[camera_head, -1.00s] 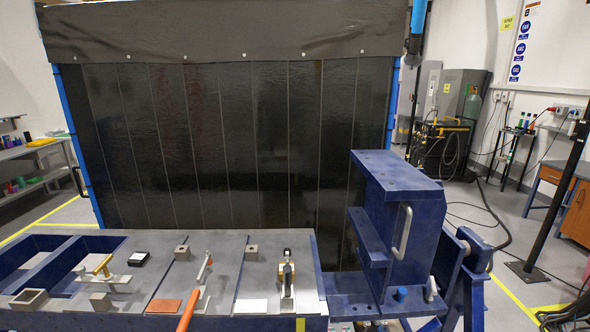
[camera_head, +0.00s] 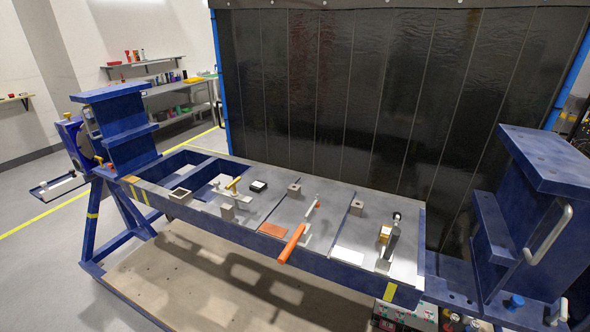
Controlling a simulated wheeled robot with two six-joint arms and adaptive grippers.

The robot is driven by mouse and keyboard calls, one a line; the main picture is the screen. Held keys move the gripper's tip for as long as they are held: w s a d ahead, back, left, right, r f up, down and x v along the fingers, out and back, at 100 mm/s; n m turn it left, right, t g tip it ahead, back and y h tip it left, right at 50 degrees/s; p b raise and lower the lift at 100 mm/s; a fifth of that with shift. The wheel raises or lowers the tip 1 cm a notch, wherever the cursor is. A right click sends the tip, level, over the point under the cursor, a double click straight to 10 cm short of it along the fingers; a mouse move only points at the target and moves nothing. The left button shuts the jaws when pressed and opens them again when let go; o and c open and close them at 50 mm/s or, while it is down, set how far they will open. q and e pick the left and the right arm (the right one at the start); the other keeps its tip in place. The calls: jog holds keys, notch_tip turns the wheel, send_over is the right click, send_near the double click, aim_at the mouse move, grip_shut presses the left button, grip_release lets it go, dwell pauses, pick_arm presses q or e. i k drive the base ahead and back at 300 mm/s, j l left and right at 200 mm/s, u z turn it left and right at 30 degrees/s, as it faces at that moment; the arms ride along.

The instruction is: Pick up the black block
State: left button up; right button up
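The black block (camera_head: 258,186) is a small, flat, dark piece with a pale edge beneath it. It lies on the grey jig plate (camera_head: 330,205), left of the middle of the jig, to the right of a yellow-handled clamp (camera_head: 233,184). Nothing covers it. Neither of my grippers shows in the head view.
An orange-handled clamp (camera_head: 291,244) sticks out over the jig's front edge. Another upright clamp (camera_head: 391,238) stands at the right. Small grey blocks (camera_head: 294,190) and an orange plate (camera_head: 272,230) lie around. Tall blue end frames (camera_head: 122,122) bound both ends.

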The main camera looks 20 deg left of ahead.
aim_at(258, 186)
jog(key=j+u, duration=0.2)
jog(key=j, duration=0.6)
jog(key=j+u, duration=0.15)
jog(key=j, duration=0.65)
jog(key=i+j+u, duration=0.2)
jog(key=j, duration=0.6)
